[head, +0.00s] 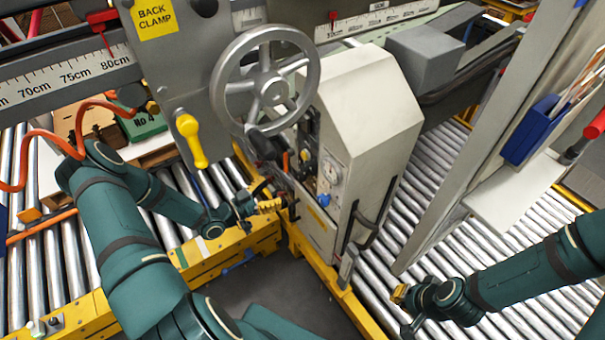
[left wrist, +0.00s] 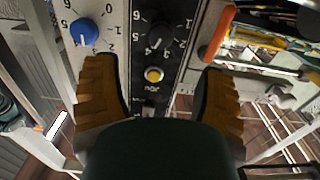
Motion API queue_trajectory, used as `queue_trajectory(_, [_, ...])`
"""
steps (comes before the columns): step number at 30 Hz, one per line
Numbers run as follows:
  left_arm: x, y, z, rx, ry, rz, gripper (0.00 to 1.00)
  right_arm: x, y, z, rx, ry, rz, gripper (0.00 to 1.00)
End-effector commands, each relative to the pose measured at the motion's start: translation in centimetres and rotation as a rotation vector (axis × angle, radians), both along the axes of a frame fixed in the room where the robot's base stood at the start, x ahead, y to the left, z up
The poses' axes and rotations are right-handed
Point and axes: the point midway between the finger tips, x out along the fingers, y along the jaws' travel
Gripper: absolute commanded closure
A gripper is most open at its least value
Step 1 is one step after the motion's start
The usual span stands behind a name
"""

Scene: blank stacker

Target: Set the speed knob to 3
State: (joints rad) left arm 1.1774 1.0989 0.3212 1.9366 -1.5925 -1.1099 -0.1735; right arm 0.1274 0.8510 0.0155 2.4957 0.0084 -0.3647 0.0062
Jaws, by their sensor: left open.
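My left gripper (head: 280,197) is in front of the grey machine's control panel (head: 318,220). In the left wrist view its two orange-brown fingers (left wrist: 160,95) are wide apart with nothing between them. Beyond them is a black strip with a black knob (left wrist: 156,40) ringed by numbers, and a yellow button (left wrist: 153,75) below it. A blue knob (left wrist: 83,32) with its own numbers is on the pale panel to the left. The numbers are upside down. I cannot read which knob is labelled speed, nor its exact setting. My right gripper (head: 405,306) is at lower right, away from the panel.
A large grey handwheel (head: 266,82) and a yellow-handled lever (head: 191,140) are above and left of my left gripper. An orange-handled lever (left wrist: 217,33) stands right of the black strip. Roller conveyors (head: 470,255) and yellow rails (head: 330,280) surround the machine.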

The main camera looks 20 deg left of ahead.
Motion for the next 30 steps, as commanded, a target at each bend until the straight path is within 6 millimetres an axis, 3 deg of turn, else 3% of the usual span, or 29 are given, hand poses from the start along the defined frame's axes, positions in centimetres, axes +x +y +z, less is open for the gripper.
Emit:
queue_trajectory(9, [5.5, -3.3, 0.0, -0.001, -0.002, -0.002, 0.29, 0.1, 0.0, 0.0, 0.000, -0.001, 0.000, 1.00])
queue_trajectory(15, [8.0, -4.7, 0.0, 0.000, -0.001, -0.001, 0.29, 0.1, 0.0, 0.0, 0.000, -0.001, 0.000, 1.00])
queue_trajectory(21, [9.1, -5.3, 0.0, 0.000, 0.000, 0.001, 0.29, 0.1, 0.0, 0.0, 0.000, -0.001, 0.000, 1.00])
queue_trajectory(30, [9.2, -5.4, 0.0, 0.000, 0.000, 0.000, 0.28, 0.1, 0.0, 0.0, 0.000, -0.001, 0.000, 1.00])
